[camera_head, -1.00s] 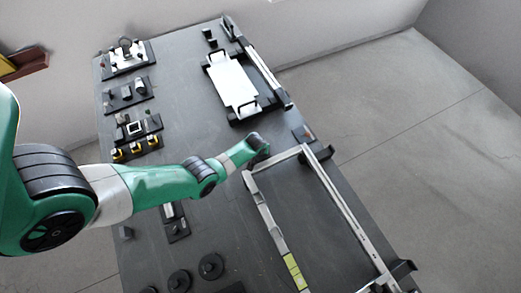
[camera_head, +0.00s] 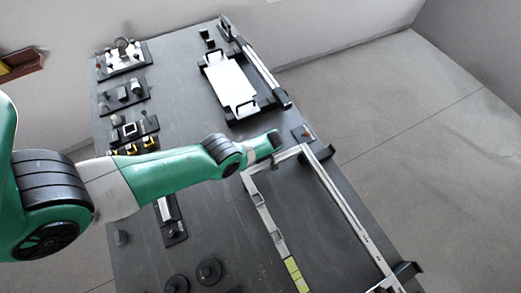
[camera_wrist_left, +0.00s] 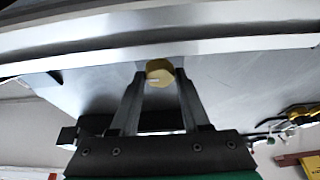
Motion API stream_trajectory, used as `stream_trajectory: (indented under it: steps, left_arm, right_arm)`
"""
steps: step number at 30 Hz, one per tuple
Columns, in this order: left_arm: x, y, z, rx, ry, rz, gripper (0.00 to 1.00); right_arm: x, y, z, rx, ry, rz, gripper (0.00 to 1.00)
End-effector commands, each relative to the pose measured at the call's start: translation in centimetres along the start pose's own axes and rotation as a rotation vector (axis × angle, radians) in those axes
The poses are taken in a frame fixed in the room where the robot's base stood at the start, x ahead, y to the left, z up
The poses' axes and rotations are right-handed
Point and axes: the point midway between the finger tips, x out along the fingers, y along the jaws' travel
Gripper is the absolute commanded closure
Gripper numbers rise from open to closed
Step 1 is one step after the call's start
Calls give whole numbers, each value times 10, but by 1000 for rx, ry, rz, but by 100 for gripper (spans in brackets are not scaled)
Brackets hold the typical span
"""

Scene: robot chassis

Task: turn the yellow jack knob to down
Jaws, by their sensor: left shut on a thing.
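In the left wrist view, a small yellow knob (camera_wrist_left: 160,71) with a pale mark on its face sits between the two fingertips of my left gripper (camera_wrist_left: 161,78). The fingers are shut on the knob from both sides. The knob is close to a long grey metal bar (camera_wrist_left: 235,47). In the head view my left arm reaches across the dark panel to the top corner of a silver frame. My wrist hides the fingertips and the knob there. My right gripper is in neither view.
The silver frame (camera_head: 268,219) lies on the dark panel (camera_head: 185,77), with a yellow-green label (camera_head: 295,274) on one bar. A white plate with black handles (camera_head: 231,84) lies beyond my arm. Several small mounted parts line the left edge. Open floor lies right.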

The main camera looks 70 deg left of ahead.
Motion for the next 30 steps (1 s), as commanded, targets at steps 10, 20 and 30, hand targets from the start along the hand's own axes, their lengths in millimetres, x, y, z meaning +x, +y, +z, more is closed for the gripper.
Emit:
stream_trajectory:
  steps: [10, 20, 30]
  left_arm:
    - [0, 0, 0, -21, -1, -7, 100]
    - [-1, 0, 0, -21, -1, -7, 25]
    - [-4, 0, -1, -19, -1, -7, 24]
  right_arm:
    - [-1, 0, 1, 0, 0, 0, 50]
    - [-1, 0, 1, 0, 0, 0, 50]
    - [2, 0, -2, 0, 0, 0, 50]
